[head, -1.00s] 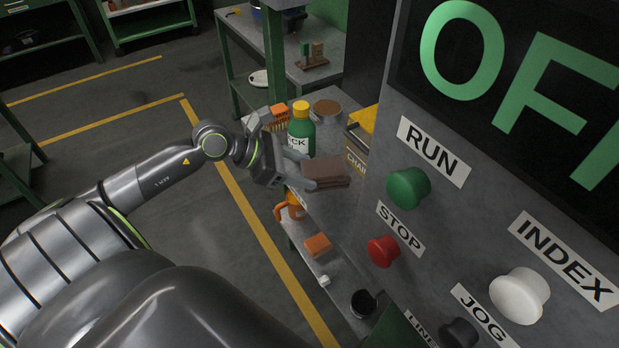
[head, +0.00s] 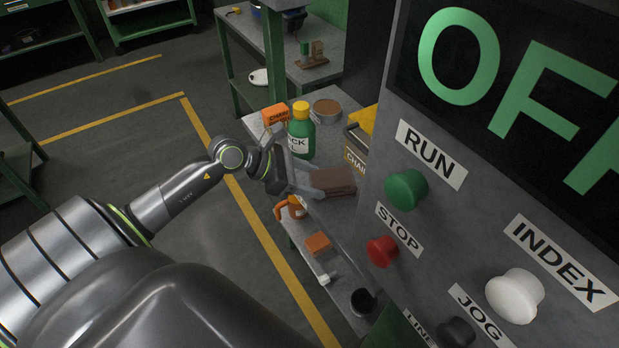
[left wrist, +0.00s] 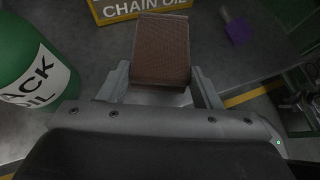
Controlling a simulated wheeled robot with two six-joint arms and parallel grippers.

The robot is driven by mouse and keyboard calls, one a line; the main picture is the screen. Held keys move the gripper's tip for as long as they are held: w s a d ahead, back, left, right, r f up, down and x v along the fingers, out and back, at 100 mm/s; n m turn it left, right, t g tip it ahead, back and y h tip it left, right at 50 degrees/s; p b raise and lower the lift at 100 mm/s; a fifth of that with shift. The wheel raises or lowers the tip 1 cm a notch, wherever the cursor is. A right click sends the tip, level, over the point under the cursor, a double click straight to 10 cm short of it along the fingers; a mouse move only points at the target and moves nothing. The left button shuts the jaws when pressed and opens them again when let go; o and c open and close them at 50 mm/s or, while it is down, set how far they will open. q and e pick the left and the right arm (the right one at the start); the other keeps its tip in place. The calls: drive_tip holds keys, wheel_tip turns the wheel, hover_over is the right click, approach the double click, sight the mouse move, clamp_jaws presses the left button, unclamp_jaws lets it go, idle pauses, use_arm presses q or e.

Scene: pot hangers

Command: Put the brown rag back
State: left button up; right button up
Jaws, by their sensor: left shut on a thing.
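The brown rag (head: 333,180) is a folded brown block at the bench, in front of the chain oil box. My left gripper (head: 312,184) is shut on it from the left. In the left wrist view the rag (left wrist: 162,50) sits between the two fingers of the gripper (left wrist: 163,88). Whether the rag touches the bench top cannot be told. My right gripper is not in view.
A green bottle with a yellow cap (head: 301,132) stands just behind the gripper. The chain oil box (head: 356,158), a round tin (head: 327,110) and an orange box (head: 275,115) stand nearby. An orange block (head: 317,244) and a dark cup (head: 363,302) are nearer. The control panel (head: 400,120) rises at right.

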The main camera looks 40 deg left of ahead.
use_arm(q)
drive_tip(key=o, duration=0.9)
drive_tip(key=shift+a+r+p, duration=0.1)
drive_tip(key=shift+r+p, duration=0.05)
drive_tip(key=shift+p, duration=0.15)
drive_tip(key=shift+s+a+r, duration=0.1)
drive_tip(key=shift+s+a, duration=0.1)
drive_tip(key=shift+s, duration=0.05)
drive_tip(key=shift+p+v, duration=0.95)
drive_tip(key=shift+v, duration=4.7)
drive_tip(key=shift+w, duration=0.1)
